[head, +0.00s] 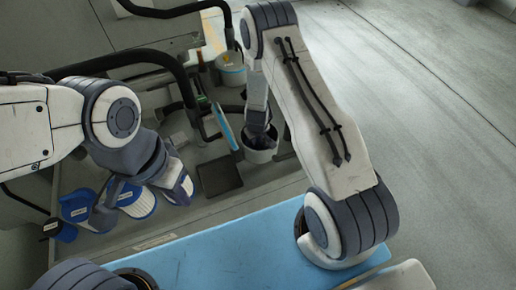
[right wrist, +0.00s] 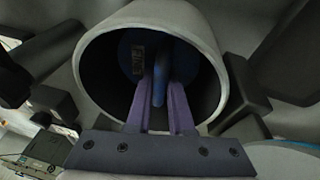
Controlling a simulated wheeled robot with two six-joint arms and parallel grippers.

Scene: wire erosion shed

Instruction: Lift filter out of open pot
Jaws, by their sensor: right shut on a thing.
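The open pot (head: 260,155) stands on the bench in the head view. It is grey and round, and its open mouth (right wrist: 212,42) fills much of the right wrist view. Inside is the filter (right wrist: 128,62), with a blue round end, a small label and a blue upright grip (right wrist: 159,86). My right gripper (right wrist: 160,100) reaches into the pot with its purple fingers shut on the filter's grip. The filter's lower part is hidden. My left gripper (head: 105,208) is over the filters at the left, with its fingertips partly hidden, so I cannot tell its opening.
White filters with blue ends (head: 138,203) stand at the bench's left front, near my left gripper. A dark square plate (head: 220,178) lies left of the open pot. A blue-edged panel (head: 224,127) and another labelled pot (head: 231,72) are behind. Open floor lies right.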

